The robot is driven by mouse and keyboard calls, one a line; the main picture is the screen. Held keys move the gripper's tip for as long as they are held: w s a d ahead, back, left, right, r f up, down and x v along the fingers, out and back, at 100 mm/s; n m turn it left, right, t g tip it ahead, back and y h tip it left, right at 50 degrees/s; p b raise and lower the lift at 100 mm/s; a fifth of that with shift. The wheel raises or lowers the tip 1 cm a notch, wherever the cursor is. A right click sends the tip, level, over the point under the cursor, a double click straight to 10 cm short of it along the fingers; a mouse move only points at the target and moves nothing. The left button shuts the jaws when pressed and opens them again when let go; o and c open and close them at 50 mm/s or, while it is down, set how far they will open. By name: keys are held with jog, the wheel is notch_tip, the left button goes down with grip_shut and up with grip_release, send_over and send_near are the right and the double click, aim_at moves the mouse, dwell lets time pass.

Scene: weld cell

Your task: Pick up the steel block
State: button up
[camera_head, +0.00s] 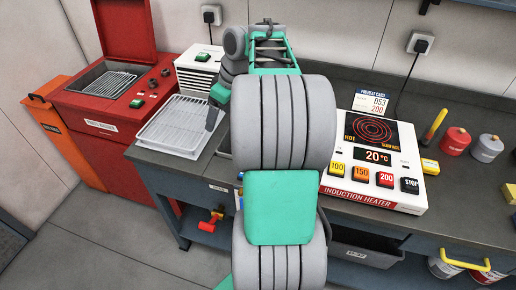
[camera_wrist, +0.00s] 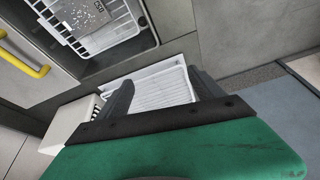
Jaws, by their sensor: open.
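My gripper (camera_wrist: 160,76) is open, with its two dark fingers apart and nothing between them. In the wrist view, a white wire rack tray (camera_wrist: 163,93) shows beyond and between the fingers. In the head view, my gripper (camera_head: 214,117) is at the right edge of that rack tray (camera_head: 168,132), partly hidden by my arm.
An induction heater (camera_head: 372,165) reading 20 °C stands on the bench right of my arm. Red and grey canisters (camera_head: 456,141) stand further right. A red cabinet (camera_head: 103,95) with an open lid is at the left. A white vented box (camera_head: 198,68) stands behind the tray.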

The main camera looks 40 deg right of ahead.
jog(key=o, duration=0.4)
jog(key=shift+n, duration=0.9)
jog(key=s+d+f, duration=0.2)
jog(key=d, duration=0.3)
jog(key=s+d+f+b, duration=0.1)
jog(key=s+d+f, duration=0.1)
jog(key=d, duration=0.3)
jog(key=s+d+f+b, duration=0.1)
jog(key=s+d+f, duration=0.1)
jog(key=d+f, duration=0.2)
jog(key=shift+s+d+f, duration=0.1)
jog(key=shift+s+d, duration=0.1)
jog(key=shift+d, duration=0.7)
jog(key=shift+o, duration=0.2)
jog(key=shift+y, duration=0.3)
jog(key=x, duration=0.3)
jog(key=b+x, duration=0.1)
jog(key=x, duration=0.3)
jog(key=shift+w+d+f, duration=0.15)
jog(key=shift+d+f, duration=0.05)
jog(key=shift+f, duration=0.05)
jog(key=c, duration=1.8)
jog(key=shift+w+r, duration=0.1)
